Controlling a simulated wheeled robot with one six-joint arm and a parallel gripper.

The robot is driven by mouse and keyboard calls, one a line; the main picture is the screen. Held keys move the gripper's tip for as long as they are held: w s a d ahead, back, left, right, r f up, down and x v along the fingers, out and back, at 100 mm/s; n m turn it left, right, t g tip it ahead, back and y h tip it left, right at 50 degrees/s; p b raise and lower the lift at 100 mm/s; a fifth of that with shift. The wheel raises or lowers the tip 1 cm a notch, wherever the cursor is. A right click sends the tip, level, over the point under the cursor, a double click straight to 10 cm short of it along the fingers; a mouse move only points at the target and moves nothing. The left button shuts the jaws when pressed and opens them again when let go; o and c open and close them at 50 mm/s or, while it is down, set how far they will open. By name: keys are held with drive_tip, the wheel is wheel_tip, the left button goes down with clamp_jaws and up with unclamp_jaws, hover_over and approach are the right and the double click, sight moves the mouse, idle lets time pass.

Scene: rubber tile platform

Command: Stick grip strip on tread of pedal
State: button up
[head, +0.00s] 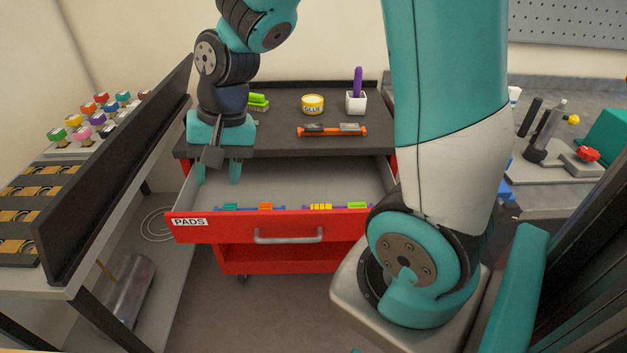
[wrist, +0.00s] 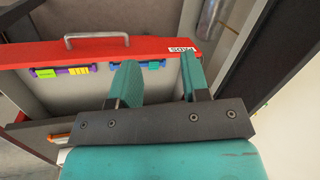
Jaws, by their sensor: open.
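A red drawer (head: 345,228) labelled PADS is pulled open. Small coloured pieces lie along the inside of its front wall: a teal, blue and orange group (head: 265,206) at left and a yellow, purple and green group (head: 321,207) at right. Both groups also show in the wrist view. I cannot tell which piece, if any, is the grip strip. My gripper (head: 218,178) points down over the drawer's left part, open and empty. In the wrist view its two teal fingers (wrist: 158,75) are apart, near the teal and orange group. I cannot make out a pedal for certain.
The dark cart top holds a green brush (head: 258,102), a glue tub (head: 313,104), a white cup (head: 356,105) and an orange tool (head: 332,131). A dark panel (head: 120,170) edges the left bench. A lever device (head: 545,140) stands on the right bench. The drawer's middle is clear.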

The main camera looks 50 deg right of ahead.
drive_tip(key=w+d+f+m+h, duration=0.1)
drive_tip(key=w+d+f+m, duration=0.1)
drive_tip(key=d+f+m, duration=0.3)
drive_tip(key=w+d+f+m, duration=0.3)
drive_tip(key=d+m, duration=0.1)
drive_tip(key=d, duration=0.4)
drive_tip(key=m+g+h+p, duration=0.1)
drive_tip(key=m+h+p, duration=0.1)
drive_tip(key=m, duration=1)
approach(321, 207)
drive_tip(key=shift+w+a+f, duration=0.1)
drive_tip(key=shift+w+f, duration=0.1)
drive_tip(key=shift+w, duration=0.1)
drive_tip(key=shift+s+d+f+m+b, duration=0.2)
drive_tip(key=shift+f+m+b, duration=0.15)
drive_tip(key=shift+f, duration=0.15)
wheel_tip(321, 207, down, 7)
drive_tip(key=b, duration=0.5)
drive_tip(key=shift+f+b, duration=0.25)
drive_tip(key=shift+b, duration=0.05)
drive_tip(key=c, duration=0.7)
drive_tip(key=shift+o, duration=0.2)
